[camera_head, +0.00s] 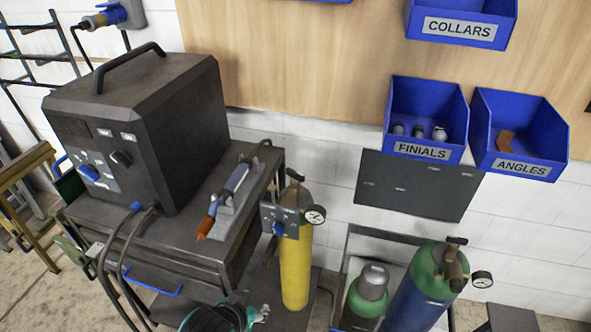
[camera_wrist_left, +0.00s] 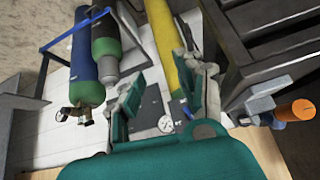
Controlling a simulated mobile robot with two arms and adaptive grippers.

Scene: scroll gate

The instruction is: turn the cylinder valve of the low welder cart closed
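The welder cart (camera_head: 140,255) stands at the left, with a yellow gas cylinder (camera_head: 295,268) upright at its right end. A dark valve handle (camera_head: 295,175) sits on top of the cylinder, above a brass-coloured body and a round gauge (camera_head: 315,215). A small panel with a blue knob (camera_head: 278,229) partly covers the cylinder neck. My left gripper (camera_head: 250,314) is low at the bottom edge, left of and below the valve, partly cut off. In the left wrist view its fingers (camera_wrist_left: 165,95) are spread and empty, with the yellow cylinder (camera_wrist_left: 165,40) behind them. My right gripper is not visible.
A black welder (camera_head: 150,120) and an orange-tipped torch (camera_head: 222,205) sit on the cart top. Green-blue (camera_head: 425,290) and green-grey (camera_head: 367,298) cylinders stand to the right. Blue bins (camera_head: 425,150) hang on the wall. Open floor lies at the far left.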

